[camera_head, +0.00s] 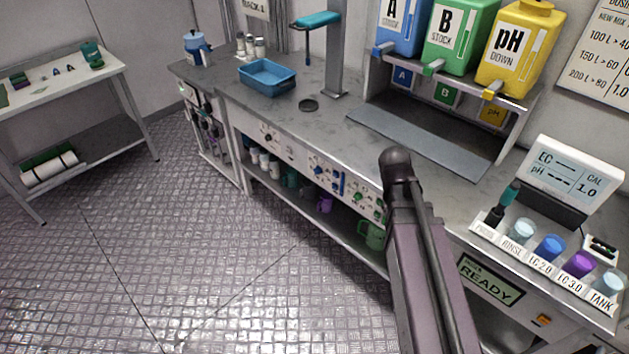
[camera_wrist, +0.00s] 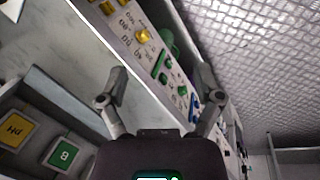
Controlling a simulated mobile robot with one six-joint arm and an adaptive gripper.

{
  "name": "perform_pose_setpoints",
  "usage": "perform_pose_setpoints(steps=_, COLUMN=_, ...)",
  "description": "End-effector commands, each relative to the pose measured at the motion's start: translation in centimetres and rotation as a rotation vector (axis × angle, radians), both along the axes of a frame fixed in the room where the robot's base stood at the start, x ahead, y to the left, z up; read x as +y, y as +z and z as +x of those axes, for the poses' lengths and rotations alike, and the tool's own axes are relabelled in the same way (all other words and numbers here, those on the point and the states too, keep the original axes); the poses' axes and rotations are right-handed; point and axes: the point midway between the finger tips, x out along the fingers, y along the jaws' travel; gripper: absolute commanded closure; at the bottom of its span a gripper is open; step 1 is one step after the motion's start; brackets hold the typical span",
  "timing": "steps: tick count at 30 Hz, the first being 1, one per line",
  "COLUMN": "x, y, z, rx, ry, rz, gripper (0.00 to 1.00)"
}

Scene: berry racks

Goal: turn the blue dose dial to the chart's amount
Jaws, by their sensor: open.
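The dose panel (camera_head: 290,154) runs along the bench front. It carries a blue dial (camera_head: 320,170) with a blue lever beside it, then green controls further right. The dosing chart (camera_head: 603,60) hangs at the upper right, cut off by the picture edge; lines for 100 L, 150 L and 200 L show.
Stock A, stock B (camera_head: 462,35) and yellow pH tanks (camera_head: 522,45) stand on a rack above a grey tray. A blue basin (camera_head: 267,77) sits on the bench. Meter and labelled cups (camera_head: 550,248) stand at right. The floor before the bench is clear.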

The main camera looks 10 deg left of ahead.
Motion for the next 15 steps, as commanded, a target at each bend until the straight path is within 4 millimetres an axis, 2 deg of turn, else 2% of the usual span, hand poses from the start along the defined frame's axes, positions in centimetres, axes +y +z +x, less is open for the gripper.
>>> perform_pose_setpoints(steps=1, x=0.4, y=-2.0, z=1.1, rx=-0.001, ry=0.044, rz=-0.032, gripper=0.16)
perform_pose_setpoints(steps=15, x=3.8, y=-8.9, z=8.6, rx=0.019, ry=0.46, rz=-0.362, gripper=0.16)
